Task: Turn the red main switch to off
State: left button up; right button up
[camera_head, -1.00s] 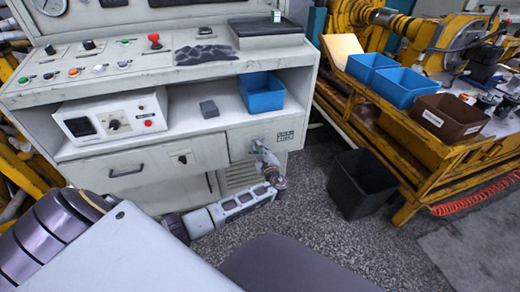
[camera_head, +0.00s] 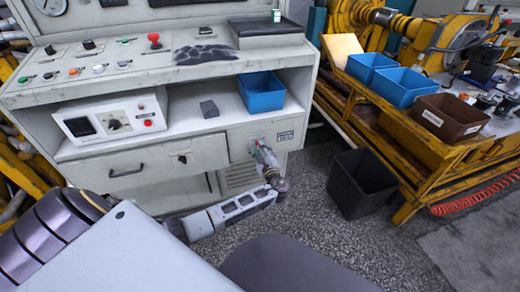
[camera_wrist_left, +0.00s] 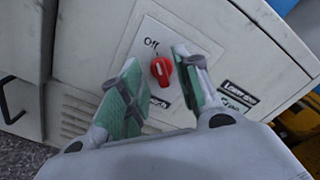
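The red main switch (camera_wrist_left: 161,71) is a small red rotary knob on a white plate on the cabinet front. The word "Off" is printed above and left of it in the left wrist view. My left gripper (camera_wrist_left: 158,60) is open, with one green-padded finger on each side of the knob. A gap shows between the knob and the left finger; the right finger is very close to it, and I cannot tell if they touch. In the head view my left gripper (camera_head: 258,149) is at the cabinet's lower right front and largely hides the switch. My right gripper is out of view.
The grey control cabinet (camera_head: 112,178) has a drawer beside the switch panel. A blue bin (camera_head: 262,95) and a small grey block (camera_head: 209,108) sit on its shelf. A black bin (camera_head: 362,184) stands on the floor to the right, by a yellow workbench (camera_head: 408,160).

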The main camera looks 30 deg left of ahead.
pick_arm(q)
jog(key=v, duration=1.1)
jog(key=shift+s+a+f, duration=0.1)
dwell(0.4)
